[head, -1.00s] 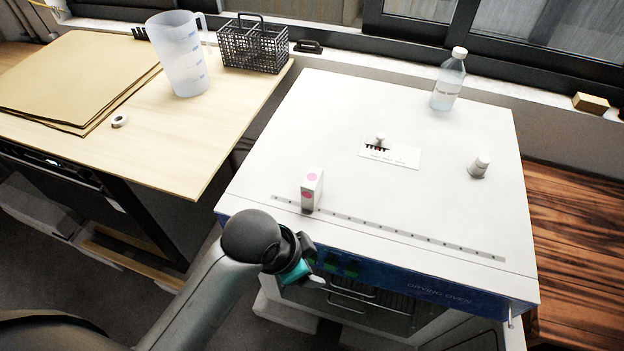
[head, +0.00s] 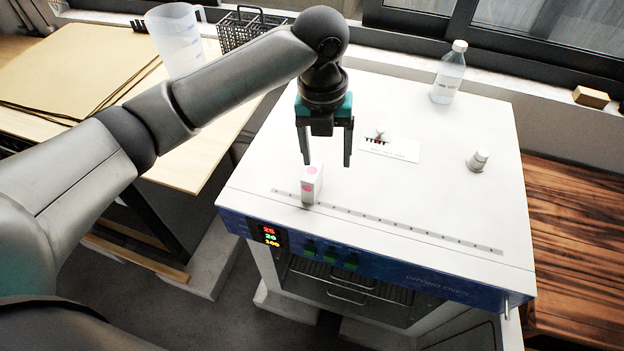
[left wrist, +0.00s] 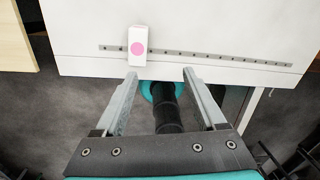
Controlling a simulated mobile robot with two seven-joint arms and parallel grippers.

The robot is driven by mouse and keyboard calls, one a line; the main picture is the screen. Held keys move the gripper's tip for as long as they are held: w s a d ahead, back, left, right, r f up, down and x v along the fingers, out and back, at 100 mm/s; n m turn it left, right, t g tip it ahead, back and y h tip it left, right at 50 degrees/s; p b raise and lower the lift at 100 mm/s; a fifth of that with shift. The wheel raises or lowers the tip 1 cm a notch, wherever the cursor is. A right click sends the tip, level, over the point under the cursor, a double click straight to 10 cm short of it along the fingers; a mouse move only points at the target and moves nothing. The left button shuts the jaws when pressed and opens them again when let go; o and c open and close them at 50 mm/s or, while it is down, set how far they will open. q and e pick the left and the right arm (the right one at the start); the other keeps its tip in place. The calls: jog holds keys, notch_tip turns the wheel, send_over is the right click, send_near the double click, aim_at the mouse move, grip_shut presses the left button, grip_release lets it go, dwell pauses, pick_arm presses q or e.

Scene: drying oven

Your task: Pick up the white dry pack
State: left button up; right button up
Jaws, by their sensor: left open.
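My left gripper (head: 325,164) is open and empty, pointing down over the oven top. In the head view its fingertips appear just behind and above the pack. In the left wrist view the pack (left wrist: 138,45) lies beyond the open fingers (left wrist: 160,75), a little left of the middle between them, and is not touched. My right gripper is not in view.
A white card (head: 390,148) lies mid-top. A jug (head: 178,42) and a black basket (head: 245,30) stand on the left table. The oven top's front right is clear.

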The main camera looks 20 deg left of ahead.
aim_at(313, 172)
pick_arm(q)
notch_tip(313, 172, up, 3)
jog(key=w+a+m, duration=0.2)
jog(key=a, duration=0.1)
jog(key=shift+y, duration=0.4)
jog(key=f, duration=0.9)
jog(key=shift+s+f+b, duration=0.2)
jog(key=shift+b, duration=0.15)
jog(key=shift+w+a+f, duration=0.1)
jog(key=shift+f, duration=2.55)
jog(key=shift+c, duration=0.3)
grip_shut()
